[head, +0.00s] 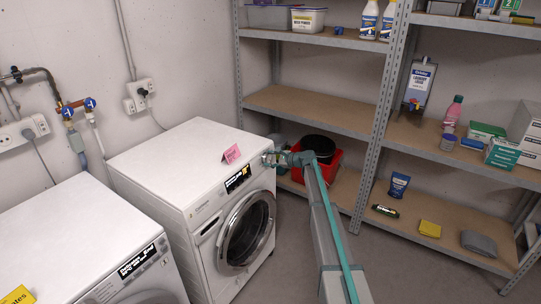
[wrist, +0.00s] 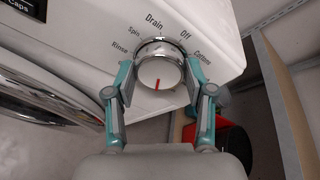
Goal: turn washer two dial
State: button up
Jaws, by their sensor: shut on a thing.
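The washer dial (wrist: 158,72) is a round chrome-rimmed knob with a white face and a red mark, which points down in the wrist view. Labels Rinse, Spin, Drain, Off and Cottons curve around its top. My gripper (wrist: 159,82) is shut on the dial, one finger on each side. In the head view my gripper (head: 272,159) is at the upper right of the far washer's front (head: 205,228), and it hides the dial there.
A second white washer (head: 85,235) stands at the near left. A red bucket (head: 325,178) with a black one stands behind my gripper. Metal shelves (head: 300,107) with bottles and boxes line the back and right. The grey floor in front is clear.

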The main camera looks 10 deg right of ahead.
jog(key=m+p, duration=0.4)
jog(key=shift+m+g+y, duration=0.3)
jog(key=shift+g+y, duration=0.1)
dwell(0.5)
jog(key=o, duration=1.2)
jog(key=shift+c, duration=0.2)
jog(key=shift+d, duration=0.1)
jog(key=v, duration=1.2)
jog(key=shift+w, duration=0.1)
